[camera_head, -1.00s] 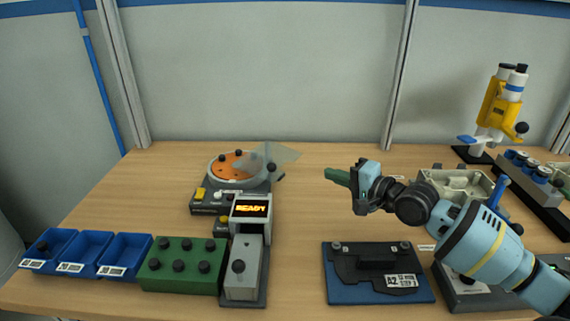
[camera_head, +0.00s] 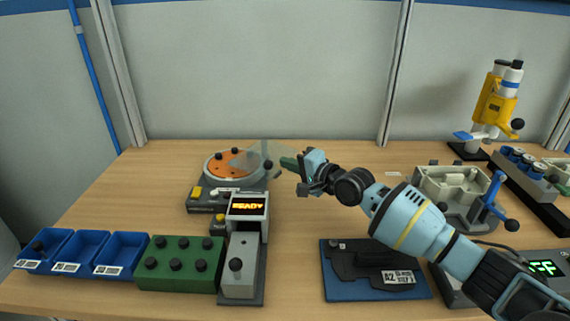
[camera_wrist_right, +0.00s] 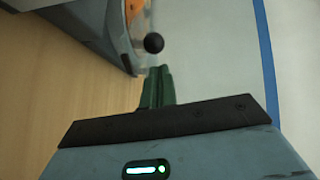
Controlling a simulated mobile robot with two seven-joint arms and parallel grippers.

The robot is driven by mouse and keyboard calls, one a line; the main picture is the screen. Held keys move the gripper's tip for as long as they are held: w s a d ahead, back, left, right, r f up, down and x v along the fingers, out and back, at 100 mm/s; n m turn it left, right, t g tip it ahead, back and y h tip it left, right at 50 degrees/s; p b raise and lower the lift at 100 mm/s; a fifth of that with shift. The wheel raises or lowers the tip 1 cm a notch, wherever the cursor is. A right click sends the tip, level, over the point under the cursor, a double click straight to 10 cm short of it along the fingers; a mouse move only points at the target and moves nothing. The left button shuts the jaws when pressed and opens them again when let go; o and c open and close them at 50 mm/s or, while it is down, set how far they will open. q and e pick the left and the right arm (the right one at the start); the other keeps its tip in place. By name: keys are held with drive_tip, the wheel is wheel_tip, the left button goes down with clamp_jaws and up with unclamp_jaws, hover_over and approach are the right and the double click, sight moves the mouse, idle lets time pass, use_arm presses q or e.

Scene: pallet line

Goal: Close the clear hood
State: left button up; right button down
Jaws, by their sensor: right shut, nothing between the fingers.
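The clear hood (camera_head: 262,154) stands raised and tilted over the orange round plate (camera_head: 222,166) of a grey machine (camera_head: 206,205). A dark round knob (camera_wrist_right: 153,43) at the hood's edge shows in the right wrist view. My right gripper (camera_head: 287,163) points left, with its green fingers just right of the hood. The fingers (camera_wrist_right: 158,85) are shut and empty, with their tips close to the knob. I cannot tell whether they touch it. My left gripper is not in view.
A box with a READY display (camera_head: 248,206) stands in front of the machine. A green block with black knobs (camera_head: 180,263) and blue bins (camera_head: 75,252) are at front left. A blue plate with a black part (camera_head: 375,270) lies below my right arm. A fixture (camera_head: 455,190) stands at right.

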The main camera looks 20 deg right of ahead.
sight(265, 166)
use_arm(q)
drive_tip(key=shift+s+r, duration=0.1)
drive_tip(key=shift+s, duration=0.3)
use_arm(e)
drive_tip(key=shift+w+a+f, duration=0.15)
drive_tip(key=shift+a, duration=0.45)
drive_tip(key=a+p, duration=0.1)
drive_tip(key=a, duration=0.1)
drive_tip(key=w+a+p, duration=0.1)
drive_tip(key=a, duration=0.2)
drive_tip(key=shift+w+a, duration=0.1)
drive_tip(key=shift+a, duration=0.15)
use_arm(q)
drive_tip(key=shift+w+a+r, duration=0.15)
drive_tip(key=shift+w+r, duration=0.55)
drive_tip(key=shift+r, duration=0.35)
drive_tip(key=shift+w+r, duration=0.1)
